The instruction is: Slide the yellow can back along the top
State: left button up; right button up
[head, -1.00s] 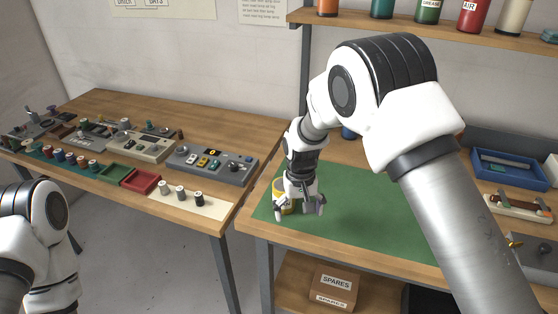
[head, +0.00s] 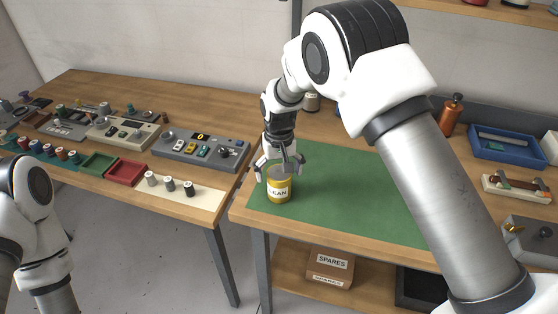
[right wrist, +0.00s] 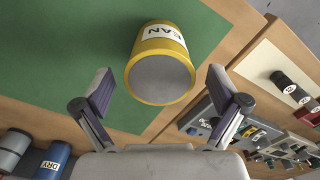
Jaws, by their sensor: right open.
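The yellow can (head: 279,189) stands upright on the green mat (head: 340,200), near its front left corner. Its white label ends in "EAN". My right gripper (head: 280,168) is open, just above and behind the can in the head view. In the right wrist view the can (right wrist: 161,68) shows its grey top between the two spread fingers, ahead of the gripper (right wrist: 160,88); I see no contact. Only links of my left arm show at the left edge; its gripper is out of view.
A second table (head: 205,210) on the left holds panels, trays and small cylinders. A blue tray (head: 508,147) and an orange bottle (head: 451,115) stand at the back right. A SPARES box (head: 331,265) is on the shelf below. The mat right of the can looks clear.

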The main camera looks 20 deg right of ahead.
notch_tip(320, 180, down, 3)
jog(key=shift+s+f+p, duration=0.1)
jog(key=shift+f+p, duration=0.1)
jog(key=shift+p, duration=0.15)
jog(key=shift+f, duration=0.25)
jog(key=shift+c, duration=0.4)
jog(key=c, duration=1.4)
jog(key=shift+c, duration=0.2)
jog(key=shift+d+r, duration=0.1)
